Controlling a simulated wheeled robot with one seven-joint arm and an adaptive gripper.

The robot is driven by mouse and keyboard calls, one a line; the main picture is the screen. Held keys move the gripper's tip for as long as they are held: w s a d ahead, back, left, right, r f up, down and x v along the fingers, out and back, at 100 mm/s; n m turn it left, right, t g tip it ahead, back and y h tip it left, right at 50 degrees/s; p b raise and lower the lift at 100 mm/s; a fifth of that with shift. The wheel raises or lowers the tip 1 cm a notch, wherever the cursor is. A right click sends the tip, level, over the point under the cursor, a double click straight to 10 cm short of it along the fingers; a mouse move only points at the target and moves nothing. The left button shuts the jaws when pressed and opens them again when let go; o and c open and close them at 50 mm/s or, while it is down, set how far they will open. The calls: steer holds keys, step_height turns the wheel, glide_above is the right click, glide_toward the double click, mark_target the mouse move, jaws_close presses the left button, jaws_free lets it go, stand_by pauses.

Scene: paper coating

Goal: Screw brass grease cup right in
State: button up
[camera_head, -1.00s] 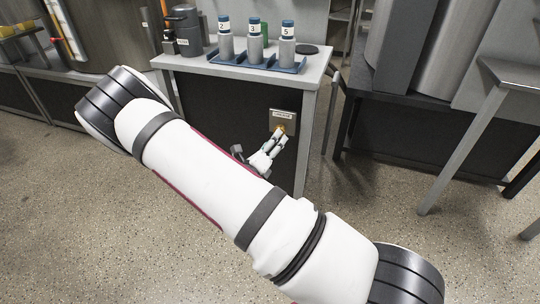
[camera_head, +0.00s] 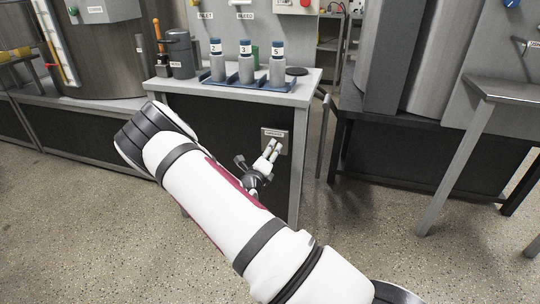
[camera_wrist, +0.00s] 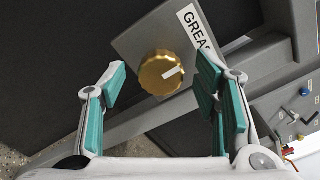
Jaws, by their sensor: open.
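The brass grease cup (camera_wrist: 161,73) is a round, knurled gold cap with a pale mark on its face. It sits on a grey plate (camera_wrist: 128,43) with a white "GREASE" label in the wrist view. Gaps show on both sides, and I cannot tell how deep the fingertips reach. In the head view my gripper (camera_head: 274,149) is in front of the labelled plate (camera_head: 283,135) on the bench's dark front, and the cup is not clearly visible there.
The bench (camera_head: 255,92) carries a blue tray (camera_head: 262,82) with several numbered bottles and a grey jug (camera_head: 181,55). A bench leg (camera_head: 298,165) stands right of the plate. A grey-topped table (camera_head: 497,88) is farther right. Speckled floor is open in front.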

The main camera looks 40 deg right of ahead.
steer(key=shift+x, duration=0.85)
steer(key=shift+c, duration=0.2)
steer(key=c, duration=1.1)
